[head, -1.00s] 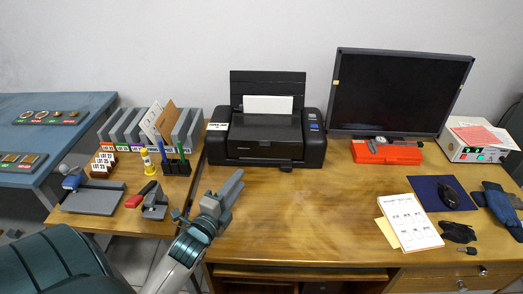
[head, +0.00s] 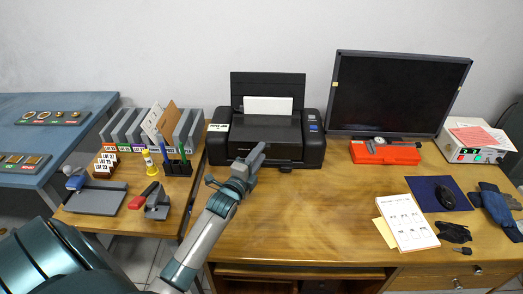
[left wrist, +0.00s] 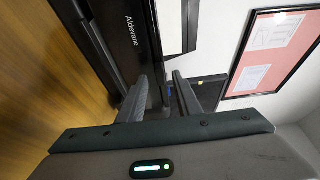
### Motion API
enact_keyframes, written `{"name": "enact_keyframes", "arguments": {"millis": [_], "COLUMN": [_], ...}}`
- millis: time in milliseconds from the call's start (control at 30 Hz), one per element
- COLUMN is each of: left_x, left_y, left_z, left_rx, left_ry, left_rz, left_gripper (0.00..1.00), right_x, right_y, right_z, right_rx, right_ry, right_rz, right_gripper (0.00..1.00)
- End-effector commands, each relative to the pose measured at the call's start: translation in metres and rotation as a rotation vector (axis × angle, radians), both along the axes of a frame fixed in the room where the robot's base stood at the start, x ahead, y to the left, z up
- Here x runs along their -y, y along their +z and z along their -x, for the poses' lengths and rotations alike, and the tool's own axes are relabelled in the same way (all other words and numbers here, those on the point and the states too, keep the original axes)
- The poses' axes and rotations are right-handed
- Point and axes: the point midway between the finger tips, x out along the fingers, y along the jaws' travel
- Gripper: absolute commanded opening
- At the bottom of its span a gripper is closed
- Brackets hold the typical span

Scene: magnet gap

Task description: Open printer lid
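The black printer (head: 312,148) stands at the back of the wooden desk. Its rear paper support is up with white paper (head: 268,105) in it. Its top lid (head: 265,128) looks down and flat. Contact cannot be told. My right gripper is not in view.
A monitor (head: 400,95) and a red case (head: 386,153) stand right of the printer. A pen holder (head: 178,167) and file rack (head: 185,130) are on the left. The desk's middle is clear.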

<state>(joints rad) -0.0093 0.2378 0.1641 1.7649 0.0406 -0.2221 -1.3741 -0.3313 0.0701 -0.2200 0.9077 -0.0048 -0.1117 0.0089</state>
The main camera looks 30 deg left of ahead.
Motion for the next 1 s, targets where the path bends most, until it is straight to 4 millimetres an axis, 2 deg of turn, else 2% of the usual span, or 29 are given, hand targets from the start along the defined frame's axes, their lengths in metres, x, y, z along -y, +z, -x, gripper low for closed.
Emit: {"name": "enact_keyframes", "arguments": {"millis": [200, 567, 700, 1000], "left_x": [-0.003, -0.003, -0.003, -0.003], "left_y": [0.000, 0.000, 0.000, 0.001], "left_z": [-0.017, -0.019, -0.019, -0.019], "left_rx": [0.001, 0.000, 0.000, -0.003], "left_ry": [0.000, 0.000, 0.000, 0.000], "left_rz": [0.000, 0.000, -0.001, 0.000], "left_gripper": [0.31, 0.31, 0.00, 0.00], "right_x": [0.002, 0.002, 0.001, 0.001], "right_y": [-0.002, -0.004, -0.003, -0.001], "right_z": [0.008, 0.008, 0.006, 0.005], "right_rx": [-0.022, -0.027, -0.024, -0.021], "right_ry": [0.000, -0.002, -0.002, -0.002], "right_rz": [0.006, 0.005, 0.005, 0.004], "right_gripper": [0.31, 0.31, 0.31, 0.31]}}
